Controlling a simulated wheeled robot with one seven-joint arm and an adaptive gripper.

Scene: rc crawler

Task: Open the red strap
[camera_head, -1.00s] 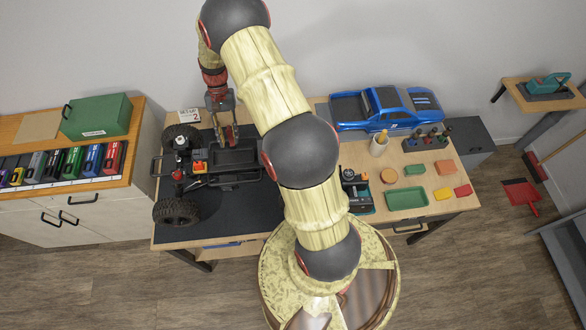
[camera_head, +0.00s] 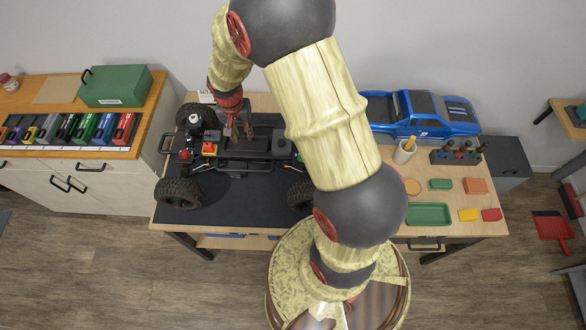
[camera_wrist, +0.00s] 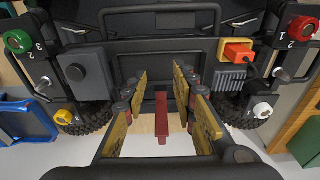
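The red strap (camera_wrist: 161,122) shows in the wrist view as a narrow upright band in the middle, between the finger pads of my gripper (camera_wrist: 160,85). Gaps show on both sides of it, and the fingers do not appear to touch it. My gripper is open. In the head view my gripper (camera_head: 238,133) points down over the dark middle of the crawler chassis (camera_head: 243,168). The strap cannot be made out there. I cannot tell the exact height of the fingertips over the strap.
An orange plug (camera_wrist: 238,52) and a dark box with a round knob (camera_wrist: 85,73) flank the fingers. Shock caps, green (camera_wrist: 18,42) and red (camera_wrist: 302,28), stand at the sides. The blue truck body (camera_head: 425,115) and green tray (camera_head: 429,214) lie right on the bench.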

